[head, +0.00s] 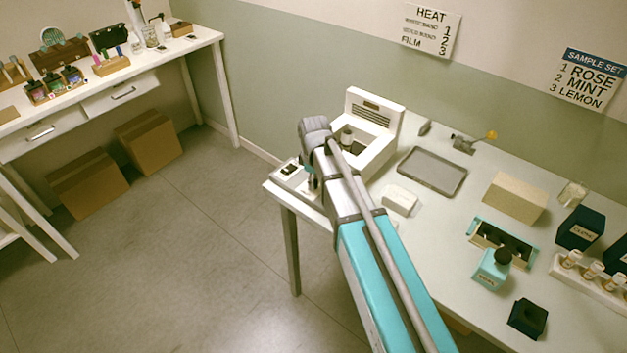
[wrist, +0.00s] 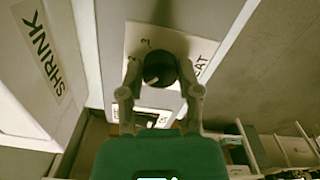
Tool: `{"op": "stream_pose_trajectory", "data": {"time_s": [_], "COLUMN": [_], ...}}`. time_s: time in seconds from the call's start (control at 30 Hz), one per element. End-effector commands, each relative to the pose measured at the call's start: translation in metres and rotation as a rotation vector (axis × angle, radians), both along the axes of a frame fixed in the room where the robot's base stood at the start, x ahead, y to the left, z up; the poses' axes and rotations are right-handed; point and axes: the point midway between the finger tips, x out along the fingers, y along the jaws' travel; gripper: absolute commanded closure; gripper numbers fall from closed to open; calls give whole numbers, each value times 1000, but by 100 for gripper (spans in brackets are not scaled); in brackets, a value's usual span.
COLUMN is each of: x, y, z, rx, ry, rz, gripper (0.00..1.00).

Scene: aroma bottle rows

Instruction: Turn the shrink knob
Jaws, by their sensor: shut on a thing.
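The shrink machine (head: 376,112) is a white unit at the left end of the white table in the head view. Its SHRINK label (wrist: 42,45) shows at the upper left of the wrist view. The dark round knob (wrist: 160,66) sits on a pale dial plate (wrist: 188,45) with a 3 and part of the word HEAT visible. A short white mark on the knob lies toward its lower left. My gripper (wrist: 160,78) has its fingers on both sides of the knob and is shut on it. In the head view my arm hides the knob.
A teal bottle (head: 491,272), a beige box (head: 515,197) and a vial rack (head: 590,283) stand farther right. A wall sign (head: 430,30) lists HEAT settings: film is 3.

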Motion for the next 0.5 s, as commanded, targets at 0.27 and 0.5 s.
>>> {"op": "stream_pose_trajectory", "data": {"time_s": [0.27, 0.5], "x": [1, 1], "y": [0, -1], "z": [0, 0], "rx": [-1, -1], "ry": [-3, -3], "rz": [14, 13], "gripper": [100, 42]}}
